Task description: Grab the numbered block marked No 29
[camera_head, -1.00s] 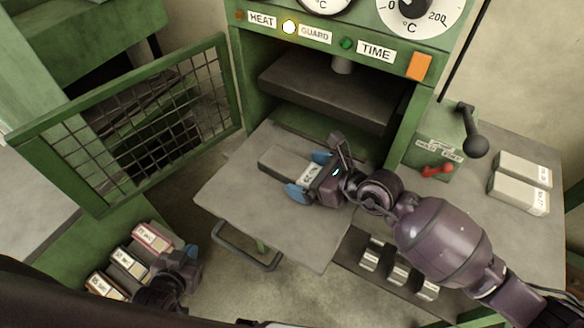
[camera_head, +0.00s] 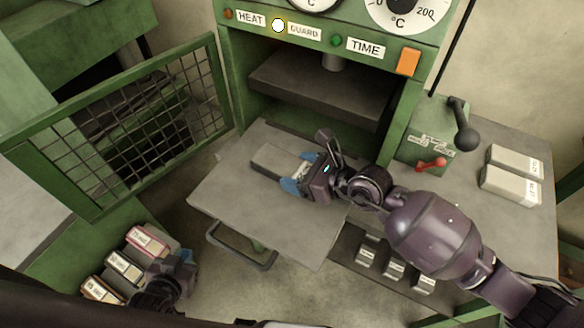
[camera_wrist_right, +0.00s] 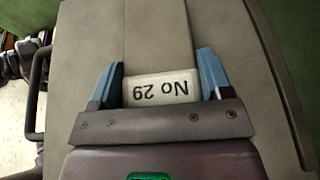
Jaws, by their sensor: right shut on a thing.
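The block marked No 29 (camera_head: 275,160) is a grey slab with a white label end, lying on the grey pull-out plate (camera_head: 225,200) in front of the press opening. My right gripper (camera_head: 299,174) has its blue fingers on both sides of the label end and is shut on it. In the right wrist view the label reads No 29 upside down, and the block (camera_wrist_right: 160,35) sits between the blue fingers (camera_wrist_right: 162,88). My left gripper (camera_head: 172,262) is at the lower left beside several labelled blocks; its finger opening is not clear.
Two pale blocks (camera_head: 512,185) lie on the right bench beside a black lever (camera_head: 462,130) and a red handle (camera_head: 432,164). Small metal blocks (camera_head: 395,269) sit on a shelf below. A green mesh guard (camera_head: 150,115) stands open at left. A dark handle (camera_head: 240,250) fronts the plate.

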